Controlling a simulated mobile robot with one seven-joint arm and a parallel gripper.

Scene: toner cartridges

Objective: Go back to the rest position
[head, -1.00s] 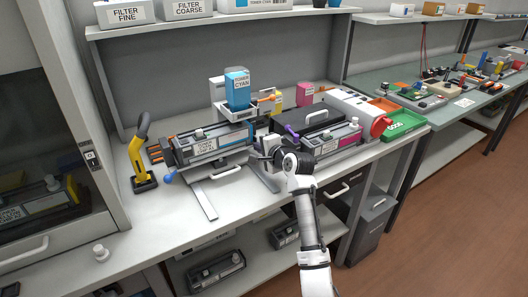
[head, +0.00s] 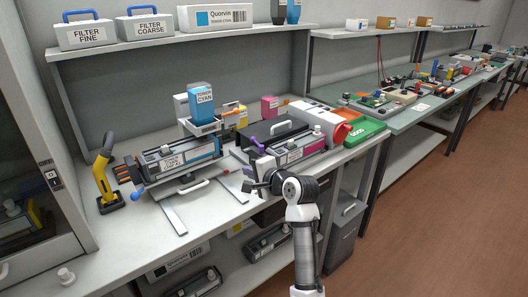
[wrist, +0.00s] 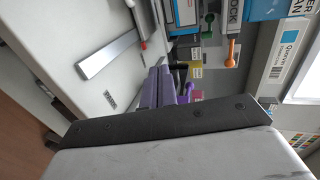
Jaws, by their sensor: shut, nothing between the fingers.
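My gripper (head: 258,188) is shut and empty. In the head view it is over the front part of the bench (head: 110,250), in front of the right-hand toner cartridge (head: 285,155) with a magenta block. The left-hand toner cartridge (head: 180,158), with a cyan block, lies to its left. In the wrist view the closed fingers (wrist: 160,76) point toward the bench and shelf, with nothing visible between them. The head view is too small to show the gap between the gripper and the bench top.
A yellow-handled tool (head: 105,178) stands at the left. A cyan toner bottle (head: 201,103) stands on a raised platform behind the cartridges. A green tray (head: 366,132) is at the right end. Filter boxes (head: 85,32) sit on the shelf above. The bench's front left is mostly clear.

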